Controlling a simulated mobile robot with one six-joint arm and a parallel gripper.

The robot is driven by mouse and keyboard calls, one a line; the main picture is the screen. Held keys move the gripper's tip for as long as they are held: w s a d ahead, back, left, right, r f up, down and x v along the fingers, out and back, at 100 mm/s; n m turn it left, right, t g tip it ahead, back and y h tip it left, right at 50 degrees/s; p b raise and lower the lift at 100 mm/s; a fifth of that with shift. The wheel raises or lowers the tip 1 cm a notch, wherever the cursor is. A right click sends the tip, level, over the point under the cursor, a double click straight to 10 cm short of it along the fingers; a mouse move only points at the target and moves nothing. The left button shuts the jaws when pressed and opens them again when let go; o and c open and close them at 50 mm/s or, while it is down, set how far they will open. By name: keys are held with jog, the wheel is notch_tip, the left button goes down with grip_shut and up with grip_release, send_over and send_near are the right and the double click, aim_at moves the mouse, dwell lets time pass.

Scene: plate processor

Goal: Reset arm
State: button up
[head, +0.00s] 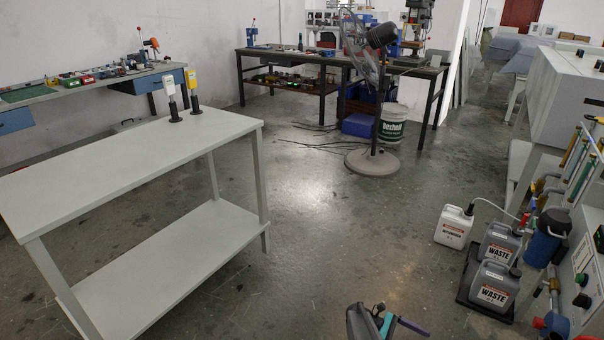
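A dark piece with a teal strip and a blue bar shows at the bottom edge of the head view, right of the middle. It looks like part of my arm with my gripper (383,322), cut off by the frame. Its fingertips cannot be made out, so I cannot see whether it is open or shut. Nothing is seen held in it. It shows over bare floor, apart from the tables and the containers.
A light grey table (100,180) with two dark-based dispensers stands left. Waste canisters (492,285) sit on a black tray right, beside a white canister (454,226) and a grey machine (570,95). A fan (372,160) stands behind. The middle floor is clear.

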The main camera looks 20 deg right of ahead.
jog(key=s+a+r+m+t+y+p, duration=0.2)
jog(key=s+a+r+p, duration=0.3)
jog(key=a, duration=0.8)
jog(key=s+a+r+m+t+y+p, duration=0.2)
jog(key=s+a+r+m+y+p, duration=0.2)
jog(key=a, duration=1)
jog(key=s+a+r+m+t+y+p, duration=0.2)
jog(key=s+a+r+y+p, duration=0.3)
jog(key=a, duration=0.9)
jog(key=s+r+m+p, duration=0.1)
jog(key=p, duration=0.2)
jog(key=shift+r+m+t+p, duration=0.35)
jog(key=shift+m+t, duration=0.05)
jog(key=shift+d, duration=0.1)
jog(key=shift+c, duration=0.3)
